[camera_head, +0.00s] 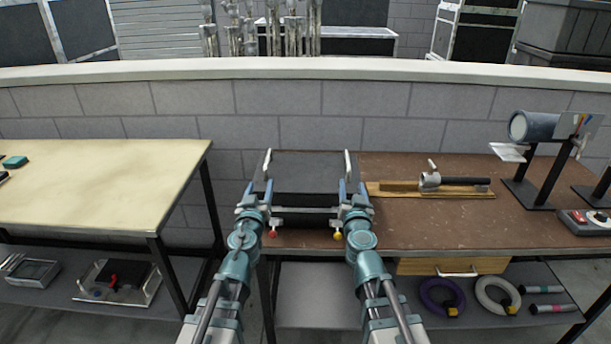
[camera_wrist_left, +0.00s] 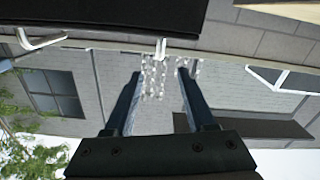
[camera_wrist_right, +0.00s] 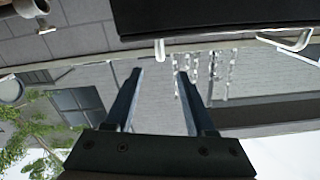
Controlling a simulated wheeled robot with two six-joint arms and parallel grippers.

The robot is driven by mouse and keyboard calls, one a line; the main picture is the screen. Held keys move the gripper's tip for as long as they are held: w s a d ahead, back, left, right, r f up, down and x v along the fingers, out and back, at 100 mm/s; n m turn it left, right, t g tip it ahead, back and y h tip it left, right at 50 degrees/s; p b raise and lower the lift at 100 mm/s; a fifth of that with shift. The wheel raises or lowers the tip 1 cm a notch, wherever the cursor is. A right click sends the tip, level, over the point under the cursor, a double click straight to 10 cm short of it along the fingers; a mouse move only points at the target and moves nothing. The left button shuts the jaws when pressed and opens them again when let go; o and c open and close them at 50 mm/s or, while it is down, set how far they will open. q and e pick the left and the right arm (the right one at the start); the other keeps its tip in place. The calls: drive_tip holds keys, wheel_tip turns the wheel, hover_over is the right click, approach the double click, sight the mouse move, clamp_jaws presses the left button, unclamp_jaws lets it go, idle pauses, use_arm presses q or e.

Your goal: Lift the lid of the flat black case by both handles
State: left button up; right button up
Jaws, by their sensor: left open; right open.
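The flat black case (camera_head: 305,172) lies on the left end of the brown workbench, its dark lid level. A pale left handle (camera_head: 266,163) and a pale right handle (camera_head: 348,163) stand at its two sides. My left gripper (camera_head: 259,187) is open and empty by the case's left side; my right gripper (camera_head: 352,187) is open and empty by its right side. In the left wrist view a handle (camera_wrist_left: 160,47) lines up with the finger gap, beyond the tips. In the right wrist view a handle (camera_wrist_right: 160,48) does likewise. My grippers partly hide the case's front corners.
Right of the case, a wooden board (camera_head: 430,192) carries a metal clamp and dark rod. Further right is a grey cylinder (camera_head: 533,126) on a stand. A cream table (camera_head: 95,185) stands left, across a gap. A low block wall (camera_head: 320,100) runs behind.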

sight(266, 167)
use_arm(q)
drive_tip(key=w, duration=1.3)
drive_tip(key=shift+w+d, duration=0.25)
drive_tip(key=shift+w, duration=0.15)
use_arm(e)
drive_tip(key=w, duration=1.3)
drive_tip(key=shift+w+d, duration=0.2)
drive_tip(key=shift+w, duration=0.2)
use_arm(q)
clamp_jaws()
use_arm(e)
clamp_jaws()
use_arm(q)
drive_tip(key=shift+d, duration=0.1)
use_arm(e)
drive_tip(key=shift+a, duration=0.15)
